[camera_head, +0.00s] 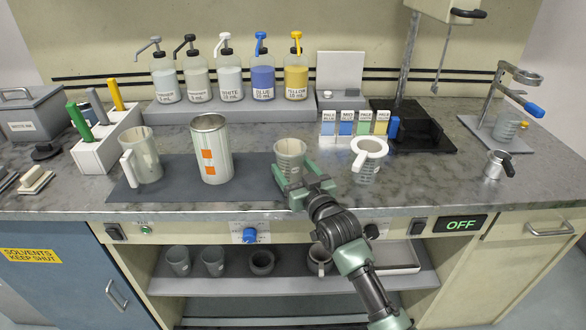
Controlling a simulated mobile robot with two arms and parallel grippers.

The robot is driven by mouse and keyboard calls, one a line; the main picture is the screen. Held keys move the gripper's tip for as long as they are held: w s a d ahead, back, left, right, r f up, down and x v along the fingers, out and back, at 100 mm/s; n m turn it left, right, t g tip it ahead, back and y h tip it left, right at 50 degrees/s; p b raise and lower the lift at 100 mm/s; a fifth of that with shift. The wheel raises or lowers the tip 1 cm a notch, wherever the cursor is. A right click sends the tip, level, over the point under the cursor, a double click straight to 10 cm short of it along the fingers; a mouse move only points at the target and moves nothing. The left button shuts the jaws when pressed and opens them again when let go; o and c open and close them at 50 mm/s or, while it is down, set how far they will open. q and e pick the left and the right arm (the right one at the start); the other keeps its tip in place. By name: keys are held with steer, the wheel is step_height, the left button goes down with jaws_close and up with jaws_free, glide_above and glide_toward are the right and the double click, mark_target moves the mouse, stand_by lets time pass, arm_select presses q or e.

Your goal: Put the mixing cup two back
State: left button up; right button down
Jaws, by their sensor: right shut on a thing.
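My right gripper (298,181) reaches in from the front and is shut on a translucent, greyish mixing cup (290,150). The cup is upright at the right end of the dark mat (250,186); its lower part is partly hidden by the fingers, and I cannot tell whether it touches the mat. No number is readable on it. Another cup with a white handle (146,156) stands at the mat's left. My left gripper is not in view.
A tall metal can with orange patches (211,150) stands left of the held cup. Pump bottles (262,82) line a raised shelf behind. Small labelled boxes (345,128) stand behind right. Several cups (212,261) sit on the lower shelf. The counter's right front (430,190) is clear.

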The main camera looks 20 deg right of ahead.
steer(key=shift+f, duration=0.1)
steer(key=shift+c, duration=1.2)
jaws_free()
steer(key=shift+s, duration=0.1)
steer(key=s+d, duration=0.1)
steer(key=s, duration=1)
steer(key=shift+s+d, duration=0.2)
steer(key=shift+s, duration=0.2)
